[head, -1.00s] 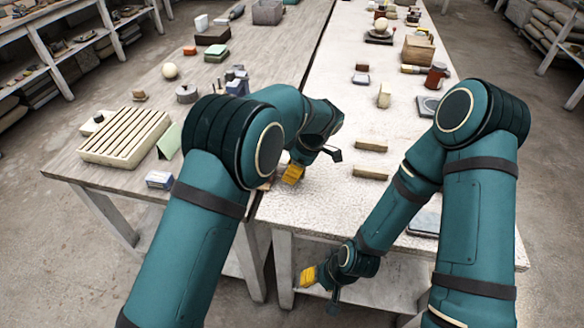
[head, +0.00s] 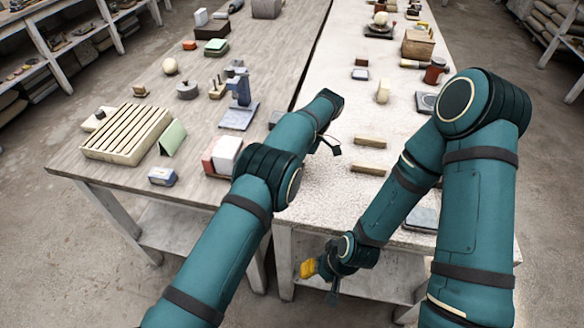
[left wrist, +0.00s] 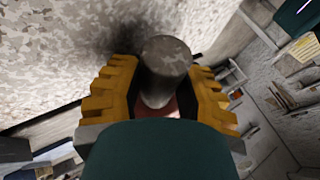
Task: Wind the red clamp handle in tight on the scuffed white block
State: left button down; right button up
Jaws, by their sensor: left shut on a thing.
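A mottled grey cylinder end (left wrist: 166,54) stands beyond the red.
A slatted cream rack (head: 127,132), a green card (head: 172,137) and a small blue-white box (head: 162,176) are at left. A blue-grey stand (head: 240,92) is behind the white block. Two tan bars (head: 370,142) lie on the pale table (head: 330,190).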

pick_arm(q)
jog(key=shift+f+g+b, duration=0.1)
jog(key=shift+g+b, duration=0.2)
jog(key=shift+b, duration=0.05)
dwell(0.5)
jog(key=c, duration=0.6)
grip_release()
jog(key=shift+o, duration=0.2)
